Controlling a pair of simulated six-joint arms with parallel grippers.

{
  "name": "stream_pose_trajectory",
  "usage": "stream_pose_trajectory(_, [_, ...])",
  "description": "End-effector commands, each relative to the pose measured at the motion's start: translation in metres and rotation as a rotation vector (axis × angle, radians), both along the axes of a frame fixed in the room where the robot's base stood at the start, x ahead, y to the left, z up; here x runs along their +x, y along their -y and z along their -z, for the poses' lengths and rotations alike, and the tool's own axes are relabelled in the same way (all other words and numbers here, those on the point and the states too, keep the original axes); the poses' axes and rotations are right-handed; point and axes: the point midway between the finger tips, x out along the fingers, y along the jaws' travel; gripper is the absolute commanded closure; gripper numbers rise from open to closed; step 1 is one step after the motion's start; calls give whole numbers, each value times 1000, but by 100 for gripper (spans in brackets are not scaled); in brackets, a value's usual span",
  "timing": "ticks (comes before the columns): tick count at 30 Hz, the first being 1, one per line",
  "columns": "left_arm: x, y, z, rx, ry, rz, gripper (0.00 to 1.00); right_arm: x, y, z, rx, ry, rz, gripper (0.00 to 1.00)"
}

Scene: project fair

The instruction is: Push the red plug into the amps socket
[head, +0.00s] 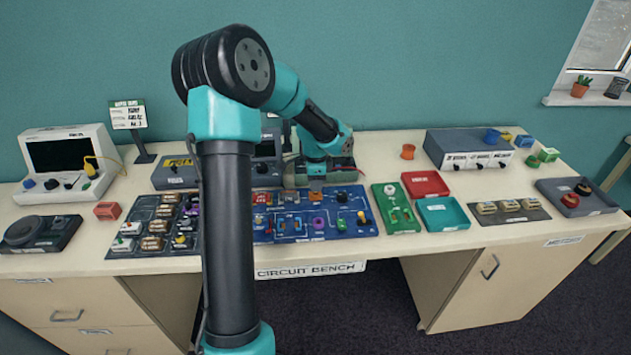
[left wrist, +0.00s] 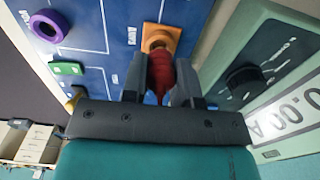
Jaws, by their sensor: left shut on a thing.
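The red plug (left wrist: 161,76) is between the two dark fingers of my left gripper (left wrist: 160,84), which is shut on it in the left wrist view. Its far end lies close to an orange square socket piece (left wrist: 160,37) on the blue board. I cannot tell whether it touches or enters the opening. The orange piece also shows in the head view (head: 315,196), just below my gripper; the plug is hidden there. My right gripper is out of view.
A meter (left wrist: 270,85) with a dark knob or socket and a "0.00 A" display stands close to the right finger. The blue circuit board (head: 350,228) carries several parts, including a purple ring (left wrist: 48,26). A green board (head: 397,210) and trays (head: 441,213) lie to the right.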

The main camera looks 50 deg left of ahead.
Motion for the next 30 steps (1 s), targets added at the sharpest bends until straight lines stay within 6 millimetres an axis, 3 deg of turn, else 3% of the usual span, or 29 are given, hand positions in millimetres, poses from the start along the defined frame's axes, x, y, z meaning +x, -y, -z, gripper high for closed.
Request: stream_pose_trajectory(30, [0,0,10,1,-1,0,96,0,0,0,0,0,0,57])
